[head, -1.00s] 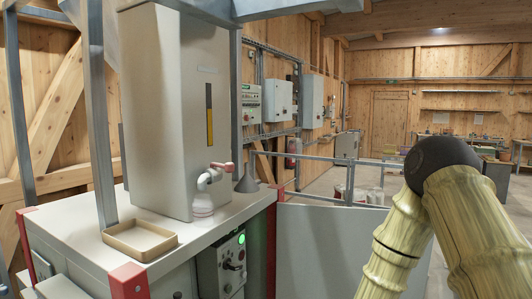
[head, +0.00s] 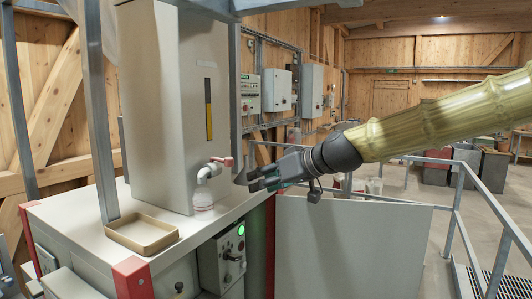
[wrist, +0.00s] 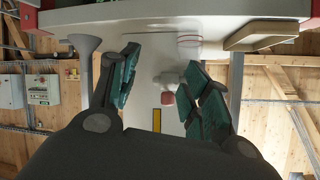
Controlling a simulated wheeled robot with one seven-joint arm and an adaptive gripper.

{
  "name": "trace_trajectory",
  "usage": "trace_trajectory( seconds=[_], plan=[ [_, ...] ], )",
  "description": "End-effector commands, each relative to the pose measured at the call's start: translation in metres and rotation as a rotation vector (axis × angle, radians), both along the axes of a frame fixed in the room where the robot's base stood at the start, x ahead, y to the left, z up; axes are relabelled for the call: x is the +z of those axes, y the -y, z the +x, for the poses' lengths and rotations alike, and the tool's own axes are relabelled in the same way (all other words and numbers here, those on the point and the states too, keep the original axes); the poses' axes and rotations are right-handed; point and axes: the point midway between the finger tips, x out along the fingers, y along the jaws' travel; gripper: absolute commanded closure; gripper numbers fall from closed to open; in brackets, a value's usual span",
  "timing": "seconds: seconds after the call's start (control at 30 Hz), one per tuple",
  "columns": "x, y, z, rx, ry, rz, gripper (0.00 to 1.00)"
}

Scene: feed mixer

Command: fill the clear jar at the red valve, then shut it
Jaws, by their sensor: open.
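The clear jar (head: 203,197) stands upright on the pale counter, directly under the white spout (head: 208,173) of the tall tank; I cannot tell whether anything is in it. It also shows near the top of the wrist view (wrist: 190,41). The red valve (head: 228,161) is a small handle pointing right from the spout; in the wrist view (wrist: 168,98) its end shows between my fingers. My gripper (head: 258,179) is open and empty, to the right of the valve and slightly lower in the head view, apart from both valve and jar.
A shallow tan tray (head: 143,234) lies on the counter left of the jar. The tank (head: 170,110) has a yellow level strip. Below the counter is a control box (head: 222,260) with a green light. A metal post (head: 100,110) rises beside the tray.

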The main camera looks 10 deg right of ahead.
Motion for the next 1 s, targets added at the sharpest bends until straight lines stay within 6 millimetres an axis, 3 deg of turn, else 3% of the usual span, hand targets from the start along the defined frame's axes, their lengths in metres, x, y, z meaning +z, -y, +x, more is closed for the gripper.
trace_trajectory(
  seconds=[0.03, 0.1, 0.3, 1.0],
  plan=[
    [0.025, 0.000, -0.003, 0.013, 0.032, 0.010, 0.53],
    [0.049, 0.000, -0.008, 0.031, 0.061, 0.018, 0.53],
    [0.082, -0.001, -0.015, 0.058, 0.104, 0.027, 0.53],
    [0.061, -0.043, 0.024, 0.059, 0.104, 0.027, 0.53]
  ],
)
